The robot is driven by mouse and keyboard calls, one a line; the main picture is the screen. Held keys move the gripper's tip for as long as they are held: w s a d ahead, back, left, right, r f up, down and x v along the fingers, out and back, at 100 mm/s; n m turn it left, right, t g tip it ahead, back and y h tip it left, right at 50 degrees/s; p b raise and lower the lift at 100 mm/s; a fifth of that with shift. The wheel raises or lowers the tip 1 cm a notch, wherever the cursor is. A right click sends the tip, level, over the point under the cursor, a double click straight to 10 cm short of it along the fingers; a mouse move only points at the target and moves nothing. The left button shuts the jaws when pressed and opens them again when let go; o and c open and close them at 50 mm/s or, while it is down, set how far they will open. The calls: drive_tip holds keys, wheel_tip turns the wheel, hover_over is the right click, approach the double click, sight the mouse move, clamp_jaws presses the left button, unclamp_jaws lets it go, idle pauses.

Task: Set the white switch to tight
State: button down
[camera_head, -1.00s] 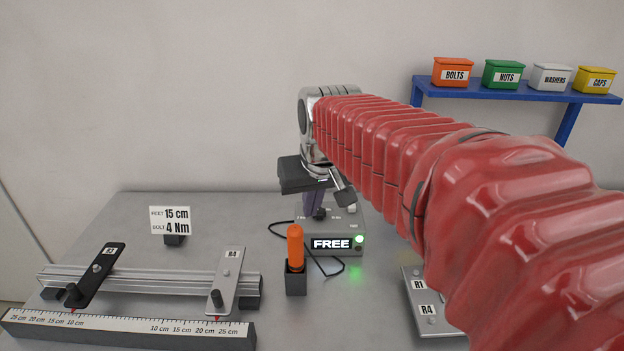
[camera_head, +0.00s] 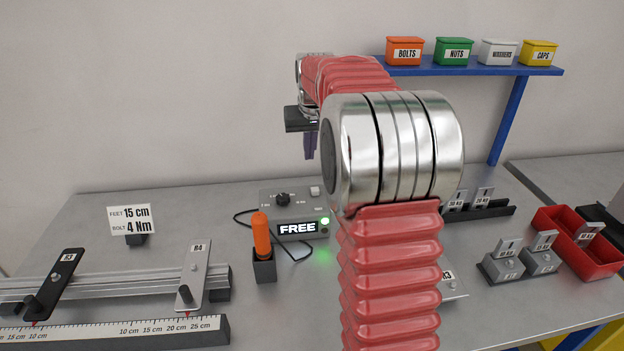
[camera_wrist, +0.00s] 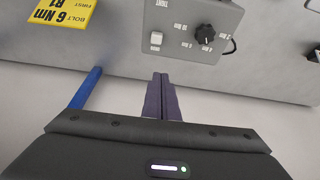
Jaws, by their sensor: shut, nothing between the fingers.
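The grey control box (camera_head: 270,215) stands at the back of the bench, its display reading FREE beside a lit green light. The white switch (camera_head: 315,190) is on its top at the right, beside the black dial (camera_head: 283,199). In the wrist view the white switch (camera_wrist: 156,39) shows at the upper middle, with the lettering TIGHT near it and the black dial (camera_wrist: 205,33) to its right. My gripper (camera_head: 309,157) is above and behind the box, apart from it. Its purple fingers (camera_wrist: 161,76) are shut and empty, below the switch in the wrist view.
An orange-handled tool (camera_head: 261,234) stands in a black holder in front of the box, with a black cable nearby. A rail with two arms (camera_head: 130,285) and a ruler lie at left. A red tray (camera_head: 575,250) and small labelled plates are at right. A blue shelf (camera_head: 470,70) holds labelled bins.

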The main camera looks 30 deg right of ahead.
sight(315, 191)
drive_tip(key=shift+w+d+f, duration=0.25)
drive_tip(key=shift+d+f, duration=0.05)
drive_tip(key=shift+d, duration=0.25)
drive_tip(key=shift+w+d+f, duration=0.25)
drive_tip(key=shift+d, duration=0.3)
drive_tip(key=shift+s+a+f, duration=0.1)
drive_tip(key=shift+s+f, duration=0.1)
drive_tip(key=shift+f, duration=2.15)
drive_tip(key=shift+s+a+f, duration=0.1)
drive_tip(key=shift+s+f, duration=0.05)
drive_tip(key=shift+f, duration=2.2)
